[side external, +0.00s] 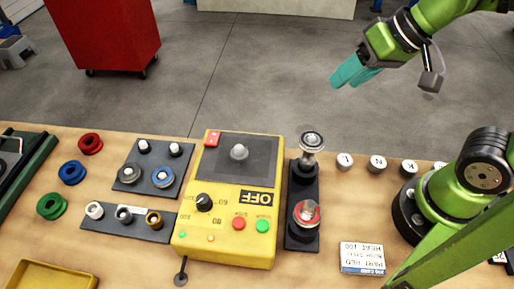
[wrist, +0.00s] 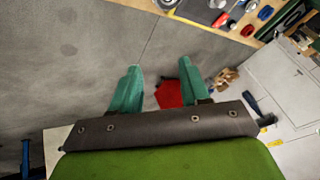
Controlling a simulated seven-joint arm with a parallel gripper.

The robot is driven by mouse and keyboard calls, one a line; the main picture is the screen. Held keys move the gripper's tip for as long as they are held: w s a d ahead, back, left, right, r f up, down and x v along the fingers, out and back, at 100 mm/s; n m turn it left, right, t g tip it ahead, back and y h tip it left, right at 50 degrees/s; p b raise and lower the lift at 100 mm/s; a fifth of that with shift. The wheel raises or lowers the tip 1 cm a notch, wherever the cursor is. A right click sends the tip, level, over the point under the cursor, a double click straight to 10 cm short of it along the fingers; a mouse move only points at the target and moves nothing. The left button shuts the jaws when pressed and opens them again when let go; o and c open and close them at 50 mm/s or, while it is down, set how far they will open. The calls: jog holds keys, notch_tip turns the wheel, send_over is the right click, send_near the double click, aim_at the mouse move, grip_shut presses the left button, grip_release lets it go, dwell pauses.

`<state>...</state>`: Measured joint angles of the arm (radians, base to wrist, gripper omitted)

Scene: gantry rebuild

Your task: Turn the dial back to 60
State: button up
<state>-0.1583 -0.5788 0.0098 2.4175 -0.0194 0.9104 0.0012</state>
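The dial (side external: 204,202) is a round black knob with a light mark on top. It sits on the sloped face of a yellow control box (side external: 223,250). The numbers 60 and 80 show to its right, upside down in the side view; I cannot tell exactly where the mark points. My gripper (side external: 345,77) is up and to the right of the box, over the floor beyond the bench, far from the dial. In the wrist view its two teal fingers (wrist: 158,80) are apart with nothing between them.
The box has a red button (side external: 238,223), a green button (side external: 263,226) and a dark plate with a grey knob (side external: 239,152). A black stand with metal parts (side external: 308,212) is close on its right. Racks of rings (side external: 148,178) lie left. The air above the box is clear.

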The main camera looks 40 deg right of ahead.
jog(key=shift+o, duration=0.7)
jog(key=w+a+r+n+g, duration=0.1)
jog(key=w+a+n+g, duration=0.1)
jog(key=a, duration=1)
jog(key=shift+w+g, duration=0.6)
jog(key=shift+w, duration=0.6)
jog(key=m+g+h, duration=0.2)
jog(key=m, duration=0.1)
send_over(203, 198)
jog(key=r+m, duration=0.1)
jog(key=m, duration=0.3)
jog(key=shift+g+h, duration=0.3)
jog(key=shift+h, duration=0.1)
notch_tip(203, 198, down, 16)
jog(key=shift+f, duration=0.1)
grip_shut()
